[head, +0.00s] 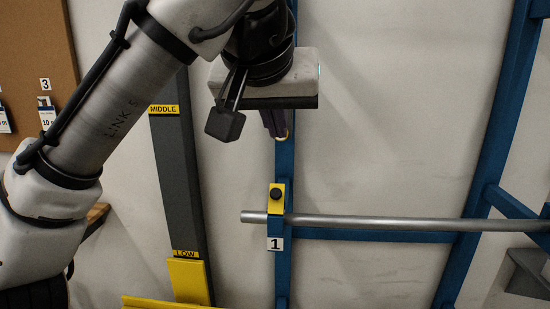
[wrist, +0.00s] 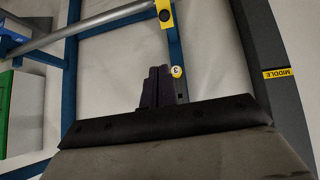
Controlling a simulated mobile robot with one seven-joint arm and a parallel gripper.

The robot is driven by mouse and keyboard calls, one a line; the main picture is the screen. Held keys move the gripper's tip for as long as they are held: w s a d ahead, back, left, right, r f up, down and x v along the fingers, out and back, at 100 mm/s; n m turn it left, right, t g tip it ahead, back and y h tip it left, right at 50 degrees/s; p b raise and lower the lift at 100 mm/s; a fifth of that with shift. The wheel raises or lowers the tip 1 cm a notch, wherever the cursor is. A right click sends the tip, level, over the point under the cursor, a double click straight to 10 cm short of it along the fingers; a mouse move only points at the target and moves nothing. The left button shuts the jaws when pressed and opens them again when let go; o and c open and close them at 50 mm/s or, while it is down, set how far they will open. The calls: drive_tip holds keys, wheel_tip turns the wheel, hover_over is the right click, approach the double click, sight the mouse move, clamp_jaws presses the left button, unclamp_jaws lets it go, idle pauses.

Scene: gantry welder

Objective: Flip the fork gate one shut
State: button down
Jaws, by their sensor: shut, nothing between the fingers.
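Fork gate one is a small yellow plate with a black knob (head: 277,194), upright on a blue post just above the number 1 label (head: 275,244). A grey steel bar (head: 360,222) crosses at its lower end; I cannot tell whether the plate closes over the bar. In the wrist view the yellow plate (wrist: 165,14) is at the top edge, beside the bar (wrist: 80,32). My gripper (head: 275,134) is above the gate, apart from it, in front of the blue post. Its dark fingers (wrist: 157,82) are together and empty.
A dark column with a MIDDLE label (head: 163,109) and a yellow lower part (head: 188,281) stands to the left. Blue frame members (head: 490,150) rise at the right. The wall between is clear.

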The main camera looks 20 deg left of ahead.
drive_tip(key=g, duration=0.1)
drive_tip(key=b, duration=0.7)
approach(277, 185)
drive_tip(key=shift+n+y, duration=0.3)
drive_tip(key=x, duration=0.4)
drive_tip(key=shift+d+f, duration=0.1)
drive_tip(key=shift+f, duration=0.4)
drive_tip(key=shift+w+f+b, duration=0.35)
drive_tip(key=shift+w, duration=0.15)
drive_tip(key=shift+w, duration=0.25)
